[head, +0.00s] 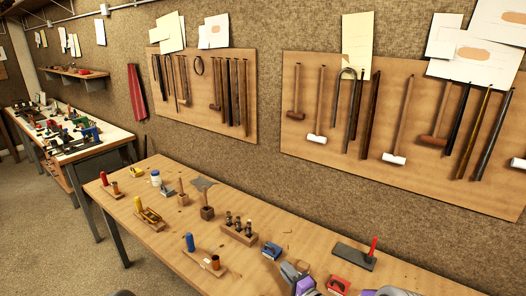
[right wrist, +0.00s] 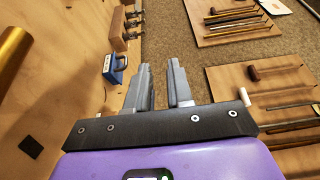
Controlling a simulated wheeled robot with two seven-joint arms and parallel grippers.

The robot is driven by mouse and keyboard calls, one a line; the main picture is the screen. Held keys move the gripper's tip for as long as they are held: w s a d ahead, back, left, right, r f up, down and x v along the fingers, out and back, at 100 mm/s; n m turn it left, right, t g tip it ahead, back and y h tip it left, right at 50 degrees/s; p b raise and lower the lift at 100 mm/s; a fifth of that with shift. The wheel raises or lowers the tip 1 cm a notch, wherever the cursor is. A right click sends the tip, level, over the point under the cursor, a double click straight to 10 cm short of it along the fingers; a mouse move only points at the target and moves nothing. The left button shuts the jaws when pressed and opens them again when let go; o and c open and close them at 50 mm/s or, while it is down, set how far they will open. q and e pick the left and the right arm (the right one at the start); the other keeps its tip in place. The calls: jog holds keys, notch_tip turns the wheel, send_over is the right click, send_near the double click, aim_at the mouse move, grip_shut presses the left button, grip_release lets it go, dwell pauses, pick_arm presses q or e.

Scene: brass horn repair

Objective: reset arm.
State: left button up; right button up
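My right gripper (head: 292,271) shows at the bottom edge of the head view, low over the front part of the wooden workbench (head: 150,180). In the right wrist view its two grey fingers (right wrist: 161,80) stand apart with a narrow gap and nothing between them. The purple hand body fills the bottom of that view. My left gripper is not visible in either view.
Near the right gripper are a blue box (head: 271,251), a red box (head: 338,285), a red-handled tool on a dark plate (head: 354,256) and a wooden block with pegs (head: 239,232). A brass cylinder (right wrist: 12,52) shows at the wrist view's left. Tool boards (head: 205,95) hang behind.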

jog(key=s+a+f+n+g, duration=0.1)
jog(key=s+a+f+g, duration=0.1)
jog(key=s+f, duration=0.1)
jog(key=s+a+f+n+g+y, duration=0.1)
jog(key=s+a+f+g, duration=0.1)
jog(key=s, duration=0.3)
jog(key=s+a+f+g+y, duration=0.1)
jog(key=s+a+f+g, duration=0.1)
jog(key=s+f+g, duration=0.2)
jog(key=shift+s+f+n, duration=0.3)
jog(key=shift+f+n, duration=0.1)
jog(key=s+d+f+n+g+h, duration=0.35)
jog(key=s+f, duration=0.25)
jog(key=s, duration=0.6)
jog(key=s+d+f+n+g+h, duration=0.4)
jog(key=s+f, duration=0.3)
jog(key=s, duration=0.5)
pick_arm(q)
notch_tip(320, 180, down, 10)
jog(key=b, duration=1)
pick_arm(e)
notch_tip(320, 180, down, 9)
jog(key=t, duration=0.1)
jog(key=shift+w+m, duration=0.25)
jog(key=shift+m, duration=0.2)
